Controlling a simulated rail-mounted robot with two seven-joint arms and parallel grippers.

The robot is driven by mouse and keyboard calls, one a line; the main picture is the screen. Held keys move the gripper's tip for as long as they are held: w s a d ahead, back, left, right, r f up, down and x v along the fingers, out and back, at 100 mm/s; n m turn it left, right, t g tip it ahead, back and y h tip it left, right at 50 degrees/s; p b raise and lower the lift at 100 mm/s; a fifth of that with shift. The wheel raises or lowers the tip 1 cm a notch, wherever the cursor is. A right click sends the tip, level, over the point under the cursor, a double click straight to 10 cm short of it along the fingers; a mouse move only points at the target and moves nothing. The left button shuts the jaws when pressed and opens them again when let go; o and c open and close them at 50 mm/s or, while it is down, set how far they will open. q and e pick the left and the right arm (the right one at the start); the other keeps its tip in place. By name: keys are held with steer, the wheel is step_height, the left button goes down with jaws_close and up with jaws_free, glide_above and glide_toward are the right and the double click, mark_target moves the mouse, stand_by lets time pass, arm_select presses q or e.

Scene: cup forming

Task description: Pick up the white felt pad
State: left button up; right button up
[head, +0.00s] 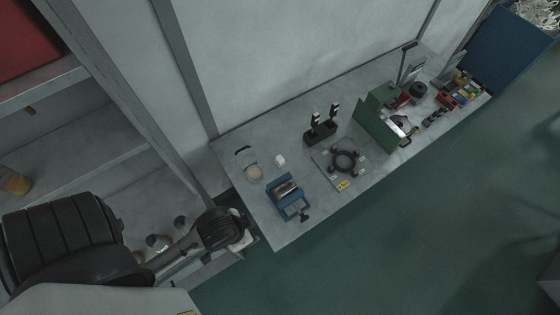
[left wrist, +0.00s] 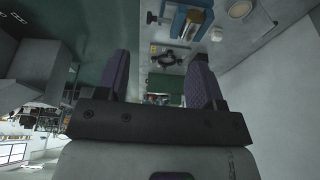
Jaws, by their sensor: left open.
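A small white block-like piece (head: 280,160), which looks like the felt pad, lies on the grey workbench (head: 262,222) near its left end. It also shows small near the top of the left wrist view (left wrist: 217,34). A round pale disc (head: 253,173) lies just left of it; it shows as a round pale shape in the left wrist view (left wrist: 240,9). My left gripper (left wrist: 162,78) is open, with nothing between its two purple-grey fingers. In the head view my left arm ends beside the bench's left end, apart from the pad; its fingers are hard to make out there.
A blue vise-like fixture (head: 288,198) stands in front of the pad. A black stand with two upright handles (head: 320,130), a black ring on a plate (head: 344,162) and a green machine (head: 378,118) stand farther right. Shelving (head: 130,165) is at left, a wall behind.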

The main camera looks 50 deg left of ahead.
arm_select(q)
steer(key=w+a+f+m+t+y+b, duration=0.1)
steer(key=w+a+t+b, duration=0.15)
steer(key=w+b, duration=0.8)
steer(key=w+a+f+m+t+y+b, duration=0.15)
steer(key=w+a+b, duration=0.25)
steer(key=w+b, duration=0.65)
steer(key=w+a+m+t+y+b, duration=0.1)
steer(key=w+a+t+b, duration=0.2)
steer(key=w+b, duration=0.8)
steer(key=m+g+h+b, duration=0.2)
steer(key=m+g+h, duration=0.1)
steer(key=m+g, duration=0.95)
glide_above(280, 158)
step_height(280, 158, down, 19)
steer(key=m+t, duration=0.1)
steer(key=t, duration=0.1)
steer(key=shift+m, duration=0.3)
step_height(280, 158, down, 8)
steer(key=shift+b, duration=0.6)
steer(key=shift+f+b, duration=0.65)
steer(key=shift+f, duration=1.95)
